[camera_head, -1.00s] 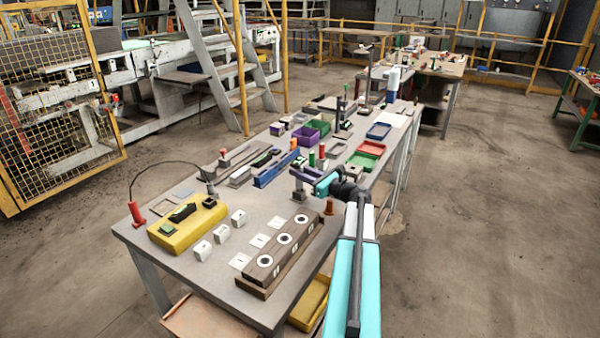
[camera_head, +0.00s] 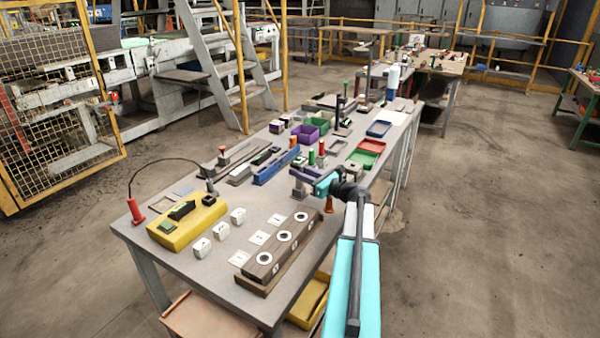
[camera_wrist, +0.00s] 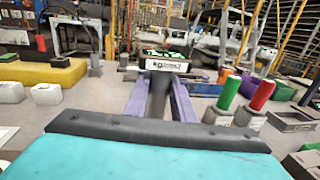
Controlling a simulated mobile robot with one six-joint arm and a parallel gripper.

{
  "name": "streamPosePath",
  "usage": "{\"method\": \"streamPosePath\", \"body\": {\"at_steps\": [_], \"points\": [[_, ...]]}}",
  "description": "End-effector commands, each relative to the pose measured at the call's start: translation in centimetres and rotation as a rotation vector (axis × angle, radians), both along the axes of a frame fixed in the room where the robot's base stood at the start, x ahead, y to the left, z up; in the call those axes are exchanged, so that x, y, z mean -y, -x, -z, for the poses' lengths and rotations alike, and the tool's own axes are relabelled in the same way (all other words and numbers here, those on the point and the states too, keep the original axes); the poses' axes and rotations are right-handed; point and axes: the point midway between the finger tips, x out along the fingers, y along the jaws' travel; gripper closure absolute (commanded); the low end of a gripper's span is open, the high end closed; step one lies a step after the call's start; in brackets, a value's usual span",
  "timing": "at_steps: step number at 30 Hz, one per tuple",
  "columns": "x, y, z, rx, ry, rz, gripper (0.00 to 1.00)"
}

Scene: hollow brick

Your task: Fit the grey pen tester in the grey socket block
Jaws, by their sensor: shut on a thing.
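My gripper (camera_wrist: 159,98) is over the table. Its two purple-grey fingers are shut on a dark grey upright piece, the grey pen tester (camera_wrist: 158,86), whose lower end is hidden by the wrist. In the head view my gripper (camera_head: 305,175) is small and to the left of the turquoise wrist. A small grey block (camera_head: 299,191), probably the grey socket block, shows just below the fingers. I cannot tell whether the tester touches it or is inside it. In the wrist view the space under the fingers is hidden.
A green pen (camera_wrist: 230,92) and a red pen (camera_wrist: 261,94) stand in pale blocks to the right in the wrist view. A labelled box (camera_wrist: 166,65) is beyond the fingers.

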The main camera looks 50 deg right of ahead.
Motion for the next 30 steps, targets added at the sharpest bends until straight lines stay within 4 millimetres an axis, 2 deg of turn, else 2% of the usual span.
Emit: {"method": "streamPosePath", "body": {"at_steps": [7, 8, 12, 23, 30], "points": [[0.0, 0.0, 0.3, 0.001, 0.0, 0.0, 0.97], [0.0, 0.0, 0.3, 0.001, 0.0, 0.0, 0.76], [0.0, 0.0, 0.2, 0.001, 0.0, 0.0, 0.55], [0.0, 0.2, 0.3, 0.0, 0.0, 0.0, 0.55], [0.2, 2.0, 0.4, 0.0, 0.0, 0.002, 0.55]]}}
